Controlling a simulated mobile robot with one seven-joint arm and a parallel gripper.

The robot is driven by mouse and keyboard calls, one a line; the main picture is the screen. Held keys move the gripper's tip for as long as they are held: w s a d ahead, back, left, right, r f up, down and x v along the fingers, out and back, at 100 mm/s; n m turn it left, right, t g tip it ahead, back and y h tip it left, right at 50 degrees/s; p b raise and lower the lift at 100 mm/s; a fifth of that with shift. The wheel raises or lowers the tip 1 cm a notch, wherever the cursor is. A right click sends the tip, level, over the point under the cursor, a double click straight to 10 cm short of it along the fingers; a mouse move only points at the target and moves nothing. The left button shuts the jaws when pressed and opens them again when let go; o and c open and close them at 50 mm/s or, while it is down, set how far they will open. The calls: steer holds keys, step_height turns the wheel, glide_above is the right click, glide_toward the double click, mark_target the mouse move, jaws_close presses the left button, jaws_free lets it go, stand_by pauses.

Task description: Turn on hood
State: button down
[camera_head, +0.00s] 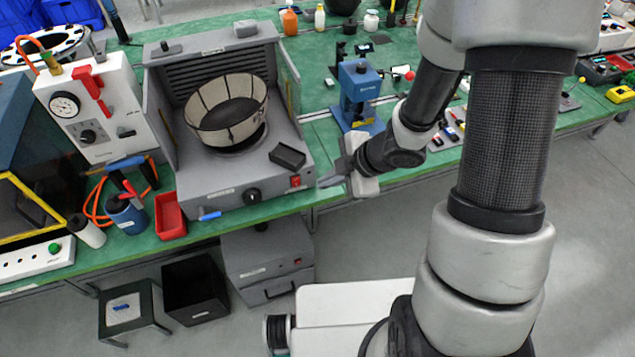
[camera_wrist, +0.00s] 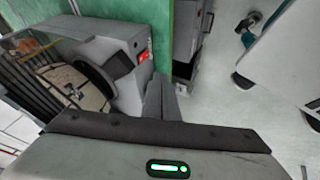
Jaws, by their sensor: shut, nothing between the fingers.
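The grey hood (camera_head: 222,192) stands on the green bench with an open front and a slatted back. Its front panel carries a dark knob (camera_head: 252,195) and, at the right end, a red switch (camera_head: 295,181). The switch position is too small to read. My gripper (camera_head: 328,181) is shut and empty, just right of the red switch and apart from it. In the wrist view the fingers (camera_wrist: 160,98) are together, below the red switch (camera_wrist: 143,55) on the hood (camera_wrist: 130,92).
A round pan-like vessel (camera_head: 227,110) sits inside the hood, with a dark small tray (camera_head: 287,156) near its front right. A blue press (camera_head: 358,90) stands behind my gripper. A red bin (camera_head: 170,216) is left of the hood. A grey cabinet (camera_head: 265,260) is below the bench.

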mark_target(296, 182)
steer(key=shift+s+f+b, duration=0.25)
steer(key=shift+f+b, duration=0.35)
steer(key=shift+b, duration=4.7)
steer(key=b+x, duration=0.2)
steer(key=x, duration=0.2)
steer(key=w+b+x, duration=0.1)
steer(key=b+x, duration=0.1)
steer(key=x, duration=0.2)
steer(key=w+r+b+x, duration=0.1)
steer(key=b+x, duration=0.1)
steer(key=x, duration=0.1)
steer(key=shift+w+a+f, duration=0.2)
steer(key=shift+w+f, duration=0.15)
steer(key=shift+w+a, duration=0.15)
steer(key=shift+w, duration=0.3)
steer(key=shift+r+p, duration=0.15)
steer(key=shift+p, duration=0.25)
